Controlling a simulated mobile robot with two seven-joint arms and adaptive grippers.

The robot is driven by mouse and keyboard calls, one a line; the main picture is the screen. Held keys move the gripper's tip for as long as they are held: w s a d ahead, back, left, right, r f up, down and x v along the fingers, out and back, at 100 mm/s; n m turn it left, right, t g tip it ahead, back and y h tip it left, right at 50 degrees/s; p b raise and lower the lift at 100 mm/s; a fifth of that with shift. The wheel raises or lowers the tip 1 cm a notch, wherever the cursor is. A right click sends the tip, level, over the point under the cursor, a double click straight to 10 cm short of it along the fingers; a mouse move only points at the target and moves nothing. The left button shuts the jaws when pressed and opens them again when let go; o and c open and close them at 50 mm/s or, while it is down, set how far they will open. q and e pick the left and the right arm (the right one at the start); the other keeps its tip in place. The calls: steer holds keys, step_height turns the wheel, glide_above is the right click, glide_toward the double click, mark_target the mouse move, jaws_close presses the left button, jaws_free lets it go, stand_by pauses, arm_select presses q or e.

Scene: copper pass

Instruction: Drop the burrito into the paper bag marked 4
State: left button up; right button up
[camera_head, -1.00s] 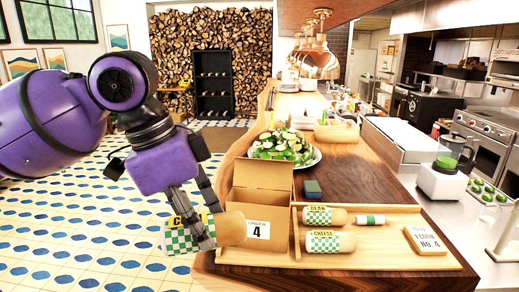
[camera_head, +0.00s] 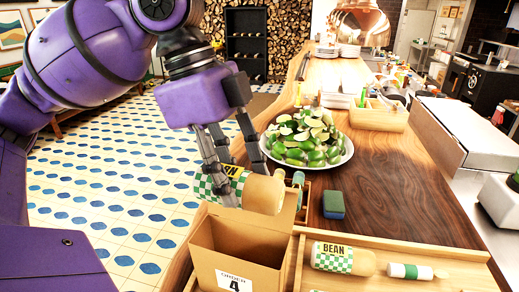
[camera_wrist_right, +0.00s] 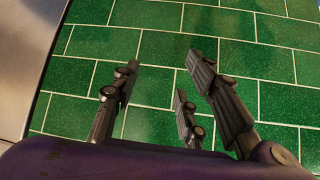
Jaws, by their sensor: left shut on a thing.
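My left gripper (camera_head: 243,186) is shut on a wrapped burrito (camera_head: 263,194) with a green-and-white checked label; the label's lettering is partly covered by the fingers. It holds the burrito nearly level, over the back part of the open brown paper bag (camera_head: 238,252). The bag stands upright on the counter, with a white label reading "Order 4" on its front. I cannot tell whether the burrito touches the bag's raised back flap. My right gripper (camera_wrist_right: 160,100) shows in the right wrist view, fingers apart with nothing between them, in front of green tiles.
A burrito labelled "Bean" (camera_head: 342,258) and a small bottle (camera_head: 410,271) lie in the wooden tray (camera_head: 450,268) right of the bag. Behind are a blue-green sponge (camera_head: 333,205) and a plate of cut limes (camera_head: 305,140).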

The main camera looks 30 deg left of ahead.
arm_select(q)
steer(key=shift+s, duration=0.15)
steer(key=shift+s+f, duration=0.3)
steer(key=shift+f, duration=0.25)
step_height(320, 180, down, 3)
steer(key=shift+w+b, duration=0.15)
steer(key=shift+b, duration=0.55)
steer(key=shift+f+b, duration=0.3)
steer(key=shift+f, duration=0.5)
arm_select(e)
steer(key=s+f, duration=0.1)
steer(key=s+d+f, duration=0.1)
steer(key=shift+s+f+g, duration=0.3)
steer(key=shift+s+f, duration=0.05)
steer(key=shift+w+a, duration=0.15)
steer(key=shift+w, duration=0.05)
